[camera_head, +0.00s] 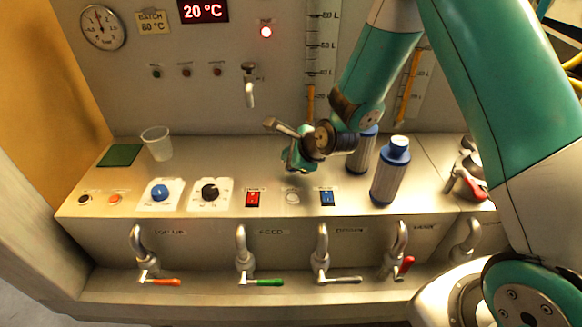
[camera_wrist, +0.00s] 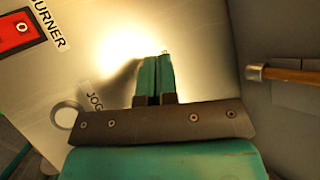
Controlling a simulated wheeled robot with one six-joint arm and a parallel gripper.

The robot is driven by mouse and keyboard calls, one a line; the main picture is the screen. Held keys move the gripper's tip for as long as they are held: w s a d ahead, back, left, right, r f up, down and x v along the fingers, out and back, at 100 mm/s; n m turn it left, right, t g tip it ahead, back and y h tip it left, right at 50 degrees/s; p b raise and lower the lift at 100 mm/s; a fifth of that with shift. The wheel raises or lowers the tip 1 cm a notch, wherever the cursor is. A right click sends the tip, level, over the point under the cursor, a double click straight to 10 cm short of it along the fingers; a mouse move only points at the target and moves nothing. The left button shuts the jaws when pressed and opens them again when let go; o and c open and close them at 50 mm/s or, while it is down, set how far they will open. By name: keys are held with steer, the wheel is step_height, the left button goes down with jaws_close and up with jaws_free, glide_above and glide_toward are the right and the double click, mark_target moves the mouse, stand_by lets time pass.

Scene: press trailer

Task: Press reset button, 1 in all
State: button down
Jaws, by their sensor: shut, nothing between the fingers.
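My gripper (camera_head: 297,166) is shut and empty, above the counter panel behind the red switch and the pale round button. In the wrist view its two teal fingers (camera_wrist: 154,72) lie together, pointing at a brightly lit bare surface. I cannot read any reset label. At the panel's left end are a small dark button (camera_head: 84,199) and an orange button (camera_head: 115,198); their labels are too small to read. The pale round button (camera_head: 292,198) lies between two switches. In the wrist view a pale ring (camera_wrist: 65,114) sits beside a label that reads JOG.
The red switch (camera_head: 253,199) shows beside a BURNER label in the wrist view (camera_wrist: 15,32). A blue switch (camera_head: 327,198) and two knobs, blue (camera_head: 159,192) and black (camera_head: 210,191), share the panel. Blue-capped bottles (camera_head: 389,178) stand right of my gripper; a cup (camera_head: 157,146) stands left.

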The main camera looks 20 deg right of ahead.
steer(key=shift+f, duration=0.1)
stand_by(0.3)
steer(key=shift+f+b, duration=0.3)
steer(key=shift+f+b, duration=0.3)
steer(key=shift+f, duration=0.1)
stand_by(0.6)
steer(key=shift+r, duration=0.15)
steer(key=shift+r+p, duration=0.7)
step_height(320, 180, up, 5)
steer(key=p, duration=0.4)
stand_by(0.8)
